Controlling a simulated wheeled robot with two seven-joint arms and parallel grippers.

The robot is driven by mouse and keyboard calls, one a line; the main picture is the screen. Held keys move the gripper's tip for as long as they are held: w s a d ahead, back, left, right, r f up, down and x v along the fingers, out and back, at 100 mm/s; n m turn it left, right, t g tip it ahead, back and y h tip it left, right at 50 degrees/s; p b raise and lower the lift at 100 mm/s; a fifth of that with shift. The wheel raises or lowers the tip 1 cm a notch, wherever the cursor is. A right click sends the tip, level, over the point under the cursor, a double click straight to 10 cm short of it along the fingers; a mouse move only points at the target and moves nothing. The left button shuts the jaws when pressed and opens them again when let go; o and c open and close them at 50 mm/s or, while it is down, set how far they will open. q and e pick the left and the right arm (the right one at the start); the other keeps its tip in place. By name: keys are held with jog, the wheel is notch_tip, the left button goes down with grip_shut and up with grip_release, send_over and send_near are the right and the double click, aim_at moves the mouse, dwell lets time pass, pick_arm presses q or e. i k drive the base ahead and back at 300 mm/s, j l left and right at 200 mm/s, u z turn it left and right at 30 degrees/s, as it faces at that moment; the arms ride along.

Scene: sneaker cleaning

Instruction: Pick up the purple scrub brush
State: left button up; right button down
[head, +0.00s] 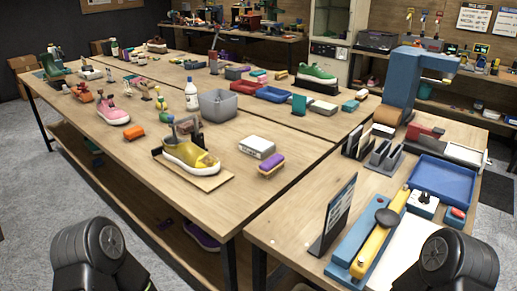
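A small brush-like block with a purple top and a tan lower part, which looks like the purple scrub brush (271,162), lies on the wooden table (225,197) near its front right edge. It sits just in front of a white and grey box (257,147), to the right of a yellow sneaker (190,158) on a board. Nothing is holding it. Dark links of my two arms show at the bottom left and bottom right corners. Neither gripper's fingers are in the picture, and both arms are well apart from the brush.
A grey bin (220,105) and a white bottle (191,95) stand behind the yellow sneaker. A second table on the right holds an upright dark panel (334,216), a yellow and blue tool (378,240) and a blue tray (442,180).

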aim_at(273, 166)
jog(key=j+z, duration=0.2)
jog(key=z, duration=0.85)
jog(key=k+j+z, duration=0.1)
jog(key=j+z, duration=0.15)
jog(key=j, duration=0.2)
jog(key=k+j+z, duration=0.15)
jog(key=j+z, duration=0.15)
jog(key=k+j+z, duration=0.25)
jog(key=j, duration=0.25)
jog(key=k+j+z, duration=0.3)
jog(key=k+j, duration=0.35)
jog(key=j, duration=0.15)
jog(key=k+j, duration=0.3)
jog(key=j, duration=0.2)
jog(key=z, duration=0.05)
